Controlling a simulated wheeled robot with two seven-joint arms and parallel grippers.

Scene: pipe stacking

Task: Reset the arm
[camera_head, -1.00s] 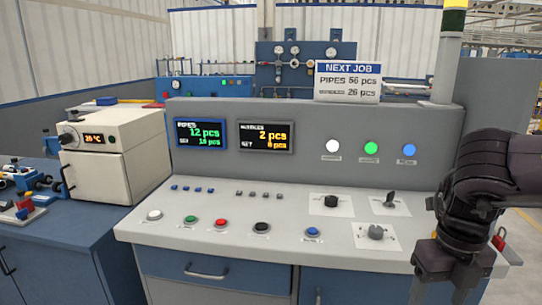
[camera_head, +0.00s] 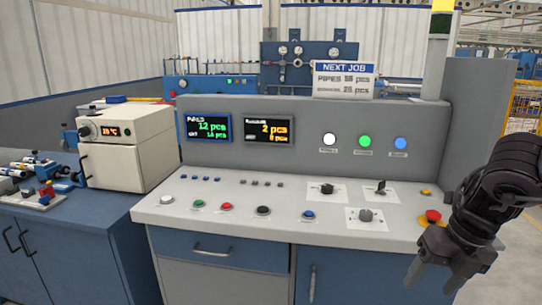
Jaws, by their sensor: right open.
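My right gripper (camera_head: 431,284) is at the lower right of the head view, at the end of my dark right arm (camera_head: 500,185). Its jaws are open and empty, pointing down in front of the right end of the control console (camera_head: 300,227). It looks apart from the console, close to a red mushroom button (camera_head: 433,216) on the panel's right edge. My left gripper is not in view.
The console carries several buttons, knobs, two display screens (camera_head: 208,127) and three round lamps. A white oven-like box (camera_head: 130,148) stands on a blue cabinet (camera_head: 60,225) at left. A yellow mesh fence (camera_head: 526,105) and open floor lie at right.

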